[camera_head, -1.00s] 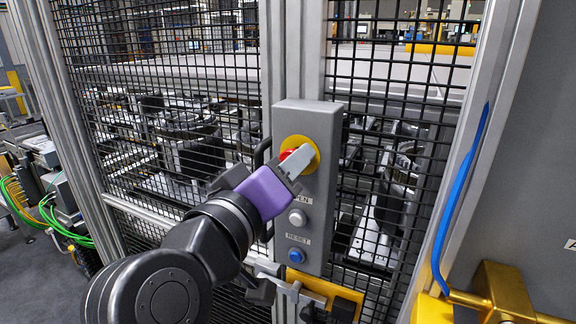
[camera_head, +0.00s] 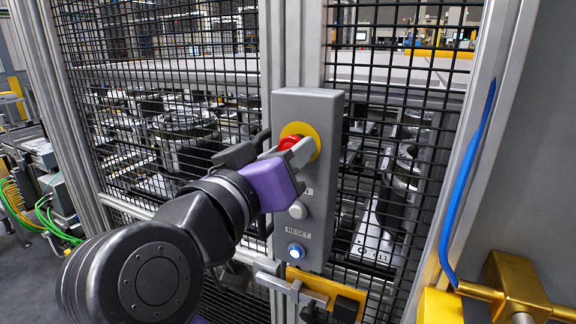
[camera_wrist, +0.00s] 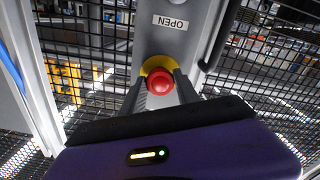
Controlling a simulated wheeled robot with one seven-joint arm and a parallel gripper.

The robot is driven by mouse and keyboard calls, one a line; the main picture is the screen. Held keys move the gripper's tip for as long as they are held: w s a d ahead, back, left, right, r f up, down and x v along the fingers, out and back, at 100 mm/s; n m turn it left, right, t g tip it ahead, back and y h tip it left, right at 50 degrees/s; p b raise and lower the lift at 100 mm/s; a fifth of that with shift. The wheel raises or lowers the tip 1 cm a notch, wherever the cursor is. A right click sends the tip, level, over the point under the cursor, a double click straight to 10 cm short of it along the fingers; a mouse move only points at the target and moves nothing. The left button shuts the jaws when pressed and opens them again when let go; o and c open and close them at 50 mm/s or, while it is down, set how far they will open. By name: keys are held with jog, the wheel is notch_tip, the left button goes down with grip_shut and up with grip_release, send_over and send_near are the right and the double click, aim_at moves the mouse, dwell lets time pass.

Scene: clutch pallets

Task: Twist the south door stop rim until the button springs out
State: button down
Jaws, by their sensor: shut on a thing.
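The door stop is a red mushroom button (camera_head: 289,142) on a yellow round plate (camera_head: 297,128), near the top of a grey control box (camera_head: 322,112). My gripper (camera_head: 287,149) is shut on the red button's rim, with a grey finger on its right side in the head view. In the wrist view, the red button (camera_wrist: 157,81) sits between the two dark fingers of my gripper (camera_wrist: 159,88), one on each side. The yellow plate (camera_wrist: 155,64) shows behind it. The gripper partly hides the button in the head view.
Below on the box are a white button (camera_head: 298,210) and a lit blue reset button (camera_head: 296,250). Black mesh fence (camera_head: 400,100) flanks the box. A yellow latch (camera_head: 325,288) sits below it. A blue strip (camera_head: 466,180) runs at right.

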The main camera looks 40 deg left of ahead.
jog(key=shift+a+m+b, duration=0.1)
jog(key=shift+m+b, duration=0.95)
jog(key=shift+m, duration=0.45)
jog(key=shift+r, duration=0.1)
jog(key=c, duration=0.9)
grip_release()
jog(key=shift+s, duration=0.1)
jog(key=b+v, duration=0.2)
jog(key=v, duration=0.5)
jog(key=shift+s, duration=0.35)
